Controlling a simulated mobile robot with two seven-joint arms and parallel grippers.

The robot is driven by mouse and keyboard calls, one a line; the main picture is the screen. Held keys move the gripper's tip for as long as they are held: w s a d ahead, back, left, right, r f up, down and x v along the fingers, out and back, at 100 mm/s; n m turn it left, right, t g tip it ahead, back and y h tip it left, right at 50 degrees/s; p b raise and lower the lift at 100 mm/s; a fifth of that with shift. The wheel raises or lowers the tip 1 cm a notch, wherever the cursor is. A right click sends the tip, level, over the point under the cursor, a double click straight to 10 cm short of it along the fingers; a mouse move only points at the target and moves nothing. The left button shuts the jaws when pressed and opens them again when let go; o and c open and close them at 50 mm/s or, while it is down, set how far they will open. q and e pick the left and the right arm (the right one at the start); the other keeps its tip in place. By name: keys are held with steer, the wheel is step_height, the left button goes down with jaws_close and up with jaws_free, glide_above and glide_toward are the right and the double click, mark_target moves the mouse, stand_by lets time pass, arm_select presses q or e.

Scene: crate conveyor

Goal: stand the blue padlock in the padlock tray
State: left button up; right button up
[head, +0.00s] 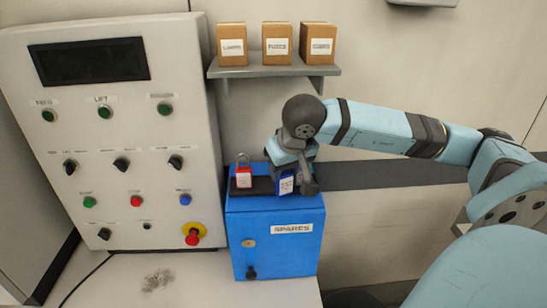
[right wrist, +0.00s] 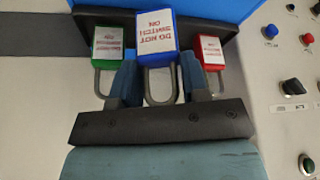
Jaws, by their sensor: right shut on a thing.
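The blue padlock (head: 286,184), with a white label, is at the right part of the dark padlock tray (head: 262,187). My right gripper (head: 300,176) is shut on it from above. In the right wrist view the blue padlock (right wrist: 154,35) hangs with its grey shackle between the two fingers (right wrist: 160,82). It looks roughly upright. I cannot tell whether its base touches the tray. A red padlock (head: 243,176) stands in the tray to the left. A green padlock (right wrist: 107,42) shows in the right wrist view; my gripper hides it in the head view. My left gripper is not in view.
The tray lies on top of a blue SPARES box (head: 272,250). A control panel (head: 130,200) with buttons, knobs and a red-yellow stop button stands close on the left. Above, a shelf (head: 273,72) bears three cardboard boxes. Small loose bits (head: 157,280) lie on the pale surface below.

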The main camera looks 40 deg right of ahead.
steer(key=shift+w+d+r, duration=0.1)
steer(key=shift+w+d, duration=0.15)
steer(key=shift+w, duration=0.55)
steer(key=w+p, duration=0.1)
steer(key=w+d, duration=0.1)
steer(key=w, duration=0.1)
steer(key=shift+w+p, duration=0.3)
steer(key=shift+p, duration=0.05)
steer(key=shift+w+d+f+b, duration=0.1)
steer(key=shift+f+b, duration=0.4)
steer(key=shift+f, duration=0.45)
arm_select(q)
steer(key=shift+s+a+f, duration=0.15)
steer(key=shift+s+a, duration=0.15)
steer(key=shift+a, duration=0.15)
arm_select(e)
steer(key=shift+r, duration=0.1)
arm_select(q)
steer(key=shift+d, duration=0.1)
arm_select(e)
steer(key=shift+f, duration=0.2)
steer(key=o, duration=0.9)
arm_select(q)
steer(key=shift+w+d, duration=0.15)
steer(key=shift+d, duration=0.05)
arm_select(e)
steer(key=shift+o, duration=0.2)
